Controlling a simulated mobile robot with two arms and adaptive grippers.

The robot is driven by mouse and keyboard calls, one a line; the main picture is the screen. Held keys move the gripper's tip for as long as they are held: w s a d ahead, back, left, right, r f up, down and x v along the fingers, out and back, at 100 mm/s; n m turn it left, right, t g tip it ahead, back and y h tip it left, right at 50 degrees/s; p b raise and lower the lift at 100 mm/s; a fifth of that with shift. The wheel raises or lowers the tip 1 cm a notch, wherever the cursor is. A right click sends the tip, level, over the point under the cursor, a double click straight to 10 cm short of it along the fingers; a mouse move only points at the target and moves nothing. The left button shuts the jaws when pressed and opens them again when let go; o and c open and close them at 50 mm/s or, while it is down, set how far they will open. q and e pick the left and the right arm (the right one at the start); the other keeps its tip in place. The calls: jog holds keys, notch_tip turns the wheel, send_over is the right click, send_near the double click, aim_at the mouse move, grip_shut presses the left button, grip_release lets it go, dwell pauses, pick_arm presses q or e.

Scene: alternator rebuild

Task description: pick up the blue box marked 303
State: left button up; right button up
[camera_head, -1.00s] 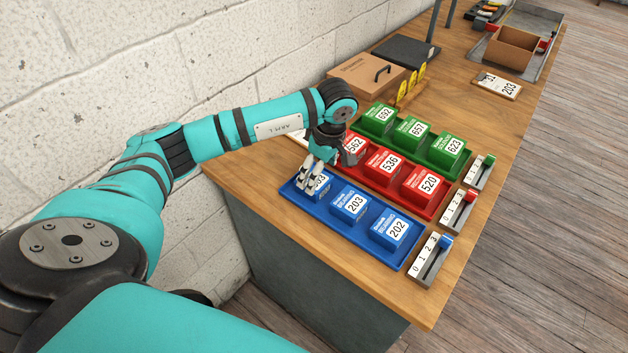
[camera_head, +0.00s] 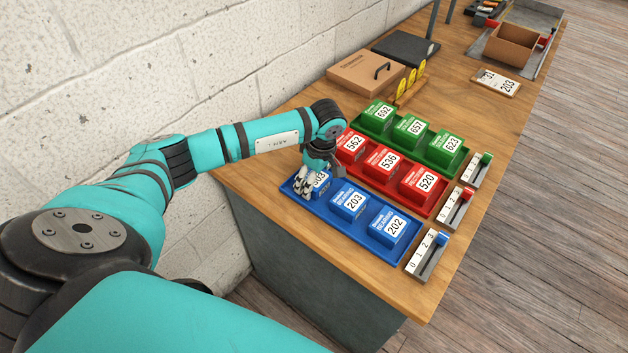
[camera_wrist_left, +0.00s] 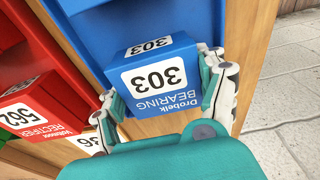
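The blue box marked 303 (camera_head: 322,180) sits at the far-left end of the blue tray (camera_head: 291,189). In the left wrist view the box (camera_wrist_left: 155,75) shows its "303 BEARING" label upside down. My left gripper (camera_head: 304,187) is down at this box and partly hides it in the head view. In the left wrist view the fingers of my left gripper (camera_wrist_left: 160,80) lie along opposite sides of the box, very close to it. I cannot tell whether they press on it. My right gripper is not in view.
Blue boxes 203 (camera_head: 349,201) and 202 (camera_head: 394,226) share the tray. Red box 562 (camera_head: 351,146) stands close behind my gripper. Green boxes (camera_head: 411,129) stand farther back. A slider counter (camera_head: 427,255) is right of the blue tray. The white brick wall (camera_head: 110,80) is at left.

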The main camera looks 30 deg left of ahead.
pick_arm(q)
jog(key=shift+c, duration=0.8)
